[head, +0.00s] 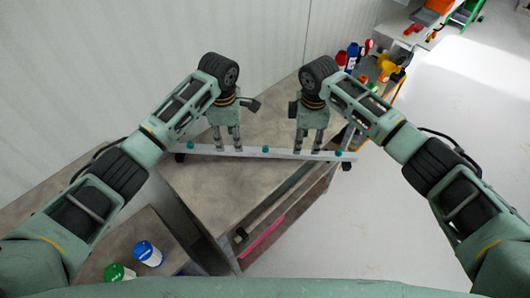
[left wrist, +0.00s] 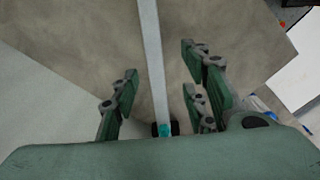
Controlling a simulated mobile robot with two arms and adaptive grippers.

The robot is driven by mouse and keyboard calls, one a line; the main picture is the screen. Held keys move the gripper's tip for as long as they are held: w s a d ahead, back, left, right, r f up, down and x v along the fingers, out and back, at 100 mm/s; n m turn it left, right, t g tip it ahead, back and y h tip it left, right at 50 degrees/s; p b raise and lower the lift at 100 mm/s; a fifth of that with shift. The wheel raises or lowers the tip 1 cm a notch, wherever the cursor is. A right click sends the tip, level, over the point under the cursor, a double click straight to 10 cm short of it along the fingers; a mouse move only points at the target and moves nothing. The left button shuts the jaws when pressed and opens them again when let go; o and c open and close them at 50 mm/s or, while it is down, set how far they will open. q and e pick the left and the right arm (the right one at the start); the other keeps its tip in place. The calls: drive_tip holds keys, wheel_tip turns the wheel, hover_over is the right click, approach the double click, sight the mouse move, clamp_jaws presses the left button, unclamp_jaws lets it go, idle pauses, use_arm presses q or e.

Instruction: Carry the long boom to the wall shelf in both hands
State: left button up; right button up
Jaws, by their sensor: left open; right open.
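The long boom (head: 265,152) is a pale grey bar with teal knobs and dark end pieces. It lies across the corner of a brown-grey workbench, its ends reaching past the bench edges. My left gripper (head: 228,146) points down at the boom's left part. In the left wrist view the boom (left wrist: 152,60) runs between its spread fingers (left wrist: 162,98), with gaps on both sides. My right gripper (head: 308,147) points down at the boom's right part, fingers apart; whether they touch it cannot be told. I cannot clearly make out a wall shelf.
The workbench top (head: 215,190) has an open front with a pink item (head: 262,238) inside. A blue-lidded can (head: 147,253) and a green-lidded can (head: 119,272) stand on a lower surface at front left. Bottles and yellow tools crowd the back right. Floor (head: 375,220) at right is clear.

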sight(233, 148)
use_arm(q)
drive_tip(key=f, duration=0.4)
drive_tip(key=w+f, duration=0.1)
drive_tip(key=f, duration=0.1)
drive_tip(key=shift+f, duration=0.2)
use_arm(e)
drive_tip(key=f, duration=0.4)
drive_tip(key=w+f, duration=0.1)
drive_tip(key=f, duration=0.1)
drive_tip(key=shift+f, duration=0.25)
use_arm(q)
drive_tip(key=shift+s+f, duration=0.15)
drive_tip(key=shift+f, duration=0.45)
use_arm(e)
drive_tip(key=shift+s+f, duration=0.15)
drive_tip(key=shift+f, duration=0.45)
use_arm(q)
drive_tip(key=shift+f, duration=0.3)
use_arm(e)
drive_tip(key=shift+f, duration=0.25)
use_arm(q)
drive_tip(key=shift+r, duration=0.1)
drive_tip(key=c, duration=0.3)
use_arm(e)
drive_tip(key=shift+r, duration=0.1)
drive_tip(key=c, duration=0.3)
use_arm(q)
clamp_jaws()
use_arm(e)
clamp_jaws()
